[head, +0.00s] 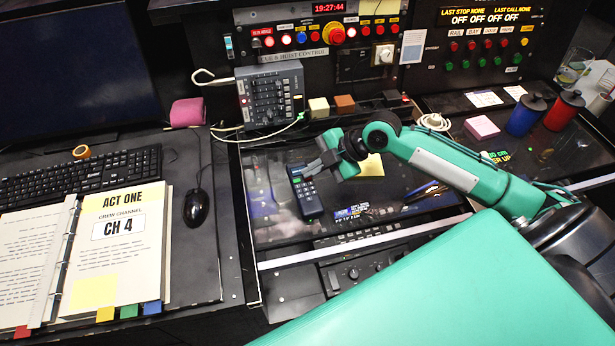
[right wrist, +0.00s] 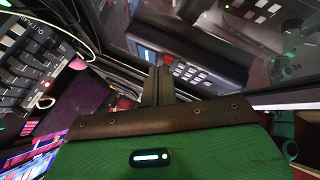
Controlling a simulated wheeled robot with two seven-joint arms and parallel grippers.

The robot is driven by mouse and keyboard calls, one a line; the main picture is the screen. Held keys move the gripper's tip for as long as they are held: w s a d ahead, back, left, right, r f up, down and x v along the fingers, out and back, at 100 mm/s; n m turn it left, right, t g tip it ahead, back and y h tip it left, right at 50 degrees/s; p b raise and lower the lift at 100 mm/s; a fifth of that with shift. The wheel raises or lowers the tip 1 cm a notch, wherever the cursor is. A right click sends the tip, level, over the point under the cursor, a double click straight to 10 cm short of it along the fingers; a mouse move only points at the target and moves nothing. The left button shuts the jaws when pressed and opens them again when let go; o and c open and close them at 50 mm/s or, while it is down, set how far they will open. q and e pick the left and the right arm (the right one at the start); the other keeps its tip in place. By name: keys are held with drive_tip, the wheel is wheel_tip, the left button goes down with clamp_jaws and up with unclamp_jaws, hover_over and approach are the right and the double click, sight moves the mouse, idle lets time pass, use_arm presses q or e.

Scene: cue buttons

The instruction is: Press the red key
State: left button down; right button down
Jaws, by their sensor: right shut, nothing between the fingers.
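A dark handset (head: 308,199) with rows of small keys lies on the glossy black desk panel. My left gripper is not in view.
A grey keypad box (head: 270,95) with a cable stands behind the handset. Small blocks (head: 345,103) stand along the back edge. Blue (head: 525,115) and red (head: 563,110) bottles stand at right. An open binder (head: 110,240), keyboard and mouse (head: 197,206) lie at left.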

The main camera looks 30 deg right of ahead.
sight(312, 179)
drive_tip(key=shift+f, duration=0.1)
idle(0.3)
drive_tip(key=shift+r+p, duration=0.55)
drive_tip(key=shift+r, duration=0.1)
wheel_tip(312, 179, up, 5)
drive_tip(key=p, duration=0.4)
idle(0.8)
